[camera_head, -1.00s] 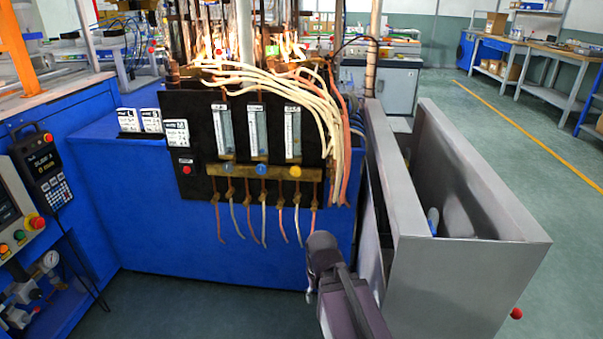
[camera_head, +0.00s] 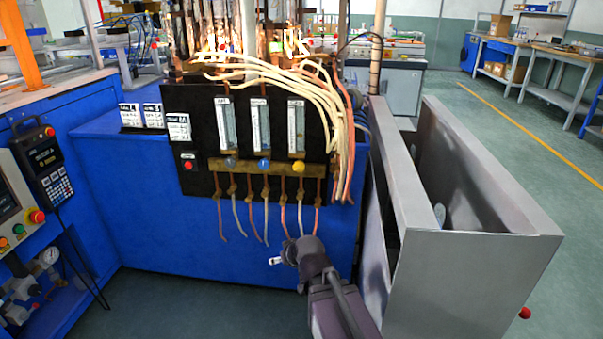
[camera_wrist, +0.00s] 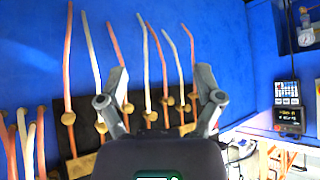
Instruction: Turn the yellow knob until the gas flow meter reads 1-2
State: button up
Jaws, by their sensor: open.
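The yellow knob (camera_head: 299,167) sits at the right end of a brass bar on a black panel. Above it is a flow meter (camera_head: 296,127), a clear upright tube with a white scale; its reading is too small to tell. My gripper (camera_head: 275,261) is below and in front of the panel, apart from the knob. In the wrist view my gripper (camera_wrist: 163,78) is open and empty, fingers spread before the hoses. The knob cannot be made out in the wrist view.
A blue knob (camera_head: 264,166) and a grey knob (camera_head: 230,163) share the bar. Thin hoses (camera_head: 266,220) hang below it. Pale cables (camera_head: 325,100) drape over the panel's right side. A grey metal enclosure (camera_head: 470,270) stands close on the right.

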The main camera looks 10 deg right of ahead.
jog(key=w+a+r+t+b, duration=0.2)
jog(key=w+r+t+b, duration=0.1)
jog(key=w+r+t, duration=0.45)
jog(key=m+t+h+b, duration=0.3)
jog(key=m+t+h, duration=0.35)
jog(key=h, duration=0.35)
send_near(299, 169)
jog(key=shift+s+a+f+g, duration=0.1)
jog(key=shift+s+a, duration=0.1)
jog(key=shift+s, duration=0.35)
jog(key=shift+s+a+f+g, duration=0.1)
jog(key=shift+s+a+f, duration=0.1)
jog(key=shift+s, duration=0.4)
jog(key=shift+s+a+f+g, duration=0.1)
jog(key=shift+s+a, duration=0.1)
jog(key=shift+s, duration=0.35)
jog(key=shift+w, duration=0.1)
jog(key=p+x, duration=0.5)
jog(key=x, duration=0.8)
jog(key=shift+w+d+r+p, duration=0.1)
jog(key=shift+w+r+p, duration=0.05)
jog(key=shift+w+p, duration=0.15)
jog(key=c, duration=1.2)
